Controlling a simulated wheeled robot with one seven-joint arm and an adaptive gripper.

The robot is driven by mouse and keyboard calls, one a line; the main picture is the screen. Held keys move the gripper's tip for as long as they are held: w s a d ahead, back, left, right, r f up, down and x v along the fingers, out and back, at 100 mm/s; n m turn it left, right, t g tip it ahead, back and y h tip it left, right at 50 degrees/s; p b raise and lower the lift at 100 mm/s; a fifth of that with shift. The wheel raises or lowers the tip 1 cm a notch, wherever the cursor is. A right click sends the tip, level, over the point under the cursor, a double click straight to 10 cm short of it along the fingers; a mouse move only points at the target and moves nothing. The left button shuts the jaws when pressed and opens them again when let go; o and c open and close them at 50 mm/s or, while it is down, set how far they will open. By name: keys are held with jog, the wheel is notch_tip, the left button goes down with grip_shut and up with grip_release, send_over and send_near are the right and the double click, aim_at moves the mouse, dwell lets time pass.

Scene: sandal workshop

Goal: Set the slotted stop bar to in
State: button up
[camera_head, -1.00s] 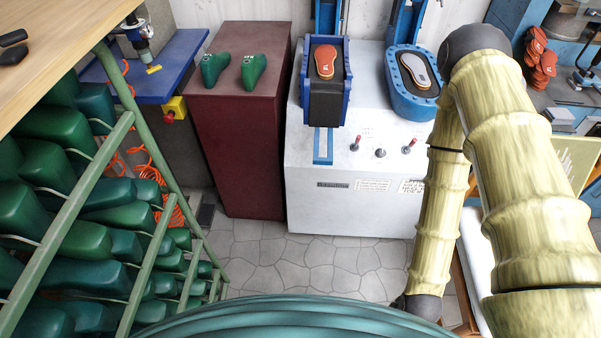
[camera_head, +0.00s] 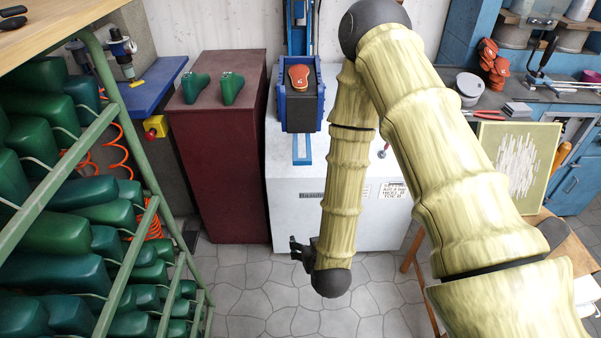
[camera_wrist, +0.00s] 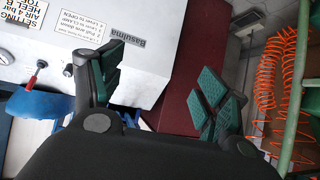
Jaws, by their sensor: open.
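A blue bar with a pale slot (camera_head: 302,148) lies on the white press cabinet (camera_head: 290,180), just below the blue-framed left station (camera_head: 301,112); it looks like the slotted stop bar. My gripper (camera_head: 299,250) hangs low in front of the cabinet, below the bar and apart from it. In the wrist view my gripper (camera_wrist: 160,88) is open, its two green-padded fingers spread with nothing between them. The cabinet face (camera_wrist: 150,50) with its printed labels is behind the left finger. The bar cannot be made out clearly in the wrist view.
A maroon cabinet (camera_head: 222,170) with two green lasts stands left of the press. A green rack (camera_head: 100,190) full of lasts is at far left. A red-knobbed lever (camera_head: 383,154) stands right of my forearm. My arm hides the right station. The tiled floor (camera_head: 280,305) is clear.

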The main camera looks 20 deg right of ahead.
jog(key=w+r+t+h+b, duration=0.2)
jog(key=w+r+t+b, duration=0.15)
jog(key=w+r, duration=0.3)
jog(key=m+t+h, duration=0.2)
jog(key=t, duration=0.1)
send_near(302, 162)
jog(key=x, duration=1.1)
jog(key=shift+s+r, duration=0.1)
jog(key=shift+c, duration=0.4)
